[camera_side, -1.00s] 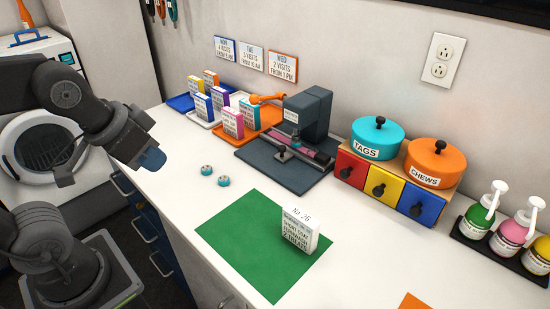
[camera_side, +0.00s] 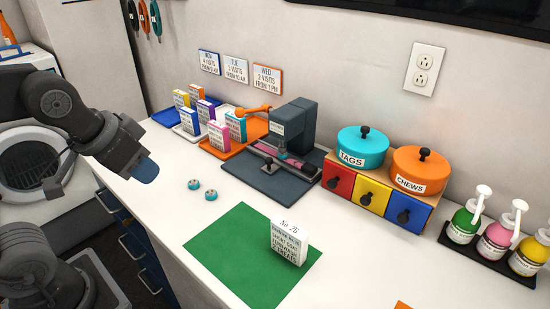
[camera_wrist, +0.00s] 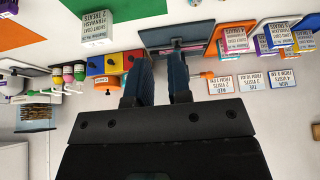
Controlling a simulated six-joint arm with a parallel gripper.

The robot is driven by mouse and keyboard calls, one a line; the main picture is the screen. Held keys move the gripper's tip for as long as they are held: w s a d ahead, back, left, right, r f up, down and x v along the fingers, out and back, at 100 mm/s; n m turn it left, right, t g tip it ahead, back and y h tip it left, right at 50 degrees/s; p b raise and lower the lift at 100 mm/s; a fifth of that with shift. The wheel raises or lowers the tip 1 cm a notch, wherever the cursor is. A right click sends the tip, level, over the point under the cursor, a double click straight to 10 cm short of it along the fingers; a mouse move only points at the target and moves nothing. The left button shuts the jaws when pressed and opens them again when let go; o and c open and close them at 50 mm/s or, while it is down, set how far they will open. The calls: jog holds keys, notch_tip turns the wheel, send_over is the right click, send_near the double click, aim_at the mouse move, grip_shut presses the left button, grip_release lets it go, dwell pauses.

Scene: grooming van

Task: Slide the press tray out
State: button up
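The dark press (camera_side: 296,118) with an orange lever (camera_side: 253,112) stands on a slate base plate (camera_side: 245,172) against the back wall. Its tray (camera_side: 268,149) is a slim dark strip under the head, with a pink piece (camera_side: 297,163) on it. A small dark knob (camera_side: 268,162) shows at the tray's front. How far in the tray sits is hard to tell. My gripper (camera_side: 147,170) is left of the press, well apart from it. In the wrist view my gripper (camera_wrist: 160,62) has its two blue fingers apart, empty, with the press base (camera_wrist: 170,33) beyond.
A green mat (camera_side: 215,248) holds an upright white card box (camera_side: 289,241). Two small teal discs (camera_side: 202,190) lie between the mat and the blue, white and orange trays (camera_side: 222,152) of boxes. Coloured drawers (camera_side: 372,195) under two lidded tins stand right of the press.

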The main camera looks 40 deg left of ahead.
jog(key=o, duration=0.4)
jog(key=shift+n+g+y, duration=0.3)
jog(key=shift+n, duration=0.4)
jog(key=w, duration=0.3)
jog(key=w+r, duration=0.1)
jog(key=w, duration=0.2)
jog(key=w+r, duration=0.1)
jog(key=w, duration=0.2)
jog(key=shift+a, duration=0.25)
jog(key=shift+o, duration=0.8)
jog(key=w, duration=0.6)
jog(key=shift+w+a+f+n, duration=0.15)
jog(key=shift+w+f+n, duration=0.15)
jog(key=shift+n, duration=0.1)
jog(key=n+y, duration=0.1)
jog(key=n, duration=0.1)
send_near(269, 159)
jog(key=w+a+v, duration=0.1)
jog(key=v, duration=0.4)
jog(key=shift+g, duration=0.4)
jog(key=x, duration=0.9)
jog(key=d+x, duration=0.1)
jog(key=x, duration=0.3)
jog(key=shift+w+a+f, duration=0.1)
jog(key=shift+f, duration=0.2)
jog(key=shift+c, duration=0.3)
grip_shut()
